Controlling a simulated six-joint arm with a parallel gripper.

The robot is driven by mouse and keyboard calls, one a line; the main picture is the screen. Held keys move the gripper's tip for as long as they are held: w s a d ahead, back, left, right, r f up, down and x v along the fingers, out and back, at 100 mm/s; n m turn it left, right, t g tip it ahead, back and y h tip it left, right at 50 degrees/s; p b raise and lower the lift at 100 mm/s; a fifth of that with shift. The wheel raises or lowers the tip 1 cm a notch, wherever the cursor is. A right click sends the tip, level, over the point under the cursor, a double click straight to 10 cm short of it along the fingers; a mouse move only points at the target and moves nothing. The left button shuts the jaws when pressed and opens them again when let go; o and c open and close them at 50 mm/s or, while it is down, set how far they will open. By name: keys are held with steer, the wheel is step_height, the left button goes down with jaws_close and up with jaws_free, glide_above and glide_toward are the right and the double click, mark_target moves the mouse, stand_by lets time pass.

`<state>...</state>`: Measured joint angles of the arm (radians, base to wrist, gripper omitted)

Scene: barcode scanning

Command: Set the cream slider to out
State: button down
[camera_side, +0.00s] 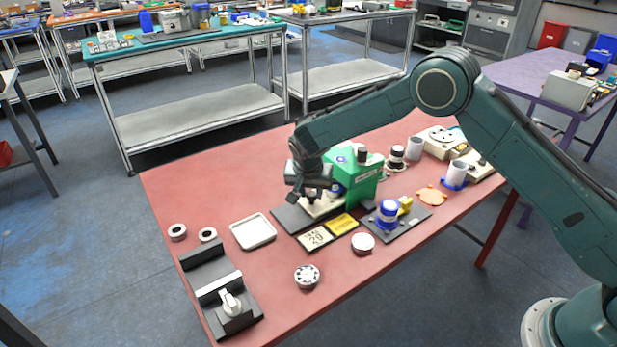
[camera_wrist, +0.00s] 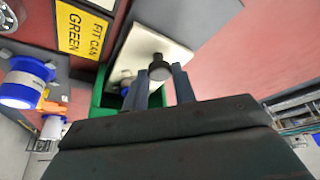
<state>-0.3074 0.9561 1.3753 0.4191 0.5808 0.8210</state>
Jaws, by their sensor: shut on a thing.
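The cream slider (camera_side: 322,208) is a pale plate at the front of a green housing (camera_side: 364,184), over a dark base plate (camera_side: 290,219). In the wrist view the slider (camera_wrist: 137,48) carries a round dark knob (camera_wrist: 160,67). My gripper (camera_side: 314,196) is low over the slider in the side view and hides part of it. In the wrist view my gripper (camera_wrist: 160,80) has its two fingers on either side of the knob, shut on it. The slider's inner end meets the green housing, and my gripper partly hides that area.
A yellow card (camera_side: 343,224) and a cream card (camera_side: 315,238) lie in front of the slider. A white tray (camera_side: 253,231) is to the left. The red table is clear at front right.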

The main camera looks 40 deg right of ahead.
steer(key=a, duration=0.7)
steer(key=shift+a, duration=0.1)
steer(key=c, duration=1.2)
jaws_free()
steer(key=shift+c, duration=0.2)
steer(key=shift+o, duration=0.5)
steer(key=shift+r, duration=0.15)
steer(key=shift+s+r, duration=0.15)
steer(key=shift+r, duration=0.3)
steer(key=v, duration=1.2)
steer(key=shift+r, duration=0.3)
steer(key=shift+s+a, duration=0.1)
